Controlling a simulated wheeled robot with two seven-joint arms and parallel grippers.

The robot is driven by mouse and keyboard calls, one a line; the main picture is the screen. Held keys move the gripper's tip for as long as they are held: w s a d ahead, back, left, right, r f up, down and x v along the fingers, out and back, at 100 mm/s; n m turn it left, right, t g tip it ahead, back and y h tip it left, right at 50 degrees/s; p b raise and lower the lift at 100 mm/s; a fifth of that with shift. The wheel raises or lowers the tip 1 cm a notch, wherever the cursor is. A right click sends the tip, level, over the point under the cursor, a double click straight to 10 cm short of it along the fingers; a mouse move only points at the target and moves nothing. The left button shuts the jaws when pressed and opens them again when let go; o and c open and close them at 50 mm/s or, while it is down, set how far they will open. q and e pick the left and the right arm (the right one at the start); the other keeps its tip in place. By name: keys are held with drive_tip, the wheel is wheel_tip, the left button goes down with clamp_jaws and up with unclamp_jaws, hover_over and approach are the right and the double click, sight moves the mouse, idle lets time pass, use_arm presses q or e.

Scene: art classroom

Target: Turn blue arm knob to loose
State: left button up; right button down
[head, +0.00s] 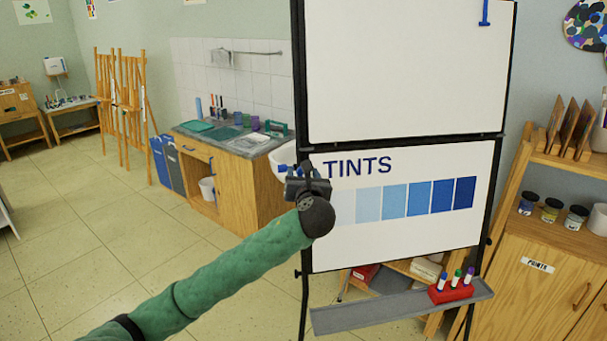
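A small blue piece (283,168), which looks like the blue knob, shows at the left side of the board stand's frame (298,60). Its exact shape and setting are too small to tell. My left gripper (308,172) is right beside it, in front of the left edge of the lower TINTS panel (400,235). The gripper hides part of the frame there, and I cannot tell whether it touches the blue piece. Its fingers are seen from behind, so their opening is unclear. My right gripper is out of view.
A blank upper panel (400,70) has a blue clip (485,12) at its top. A grey tray (385,312) with a red marker holder (450,290) juts out below. A sink counter (225,150) stands behind left, and a wooden cabinet (540,290) at right. Floor at left is clear.

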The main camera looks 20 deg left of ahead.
use_arm(q)
drive_tip(key=c, duration=1)
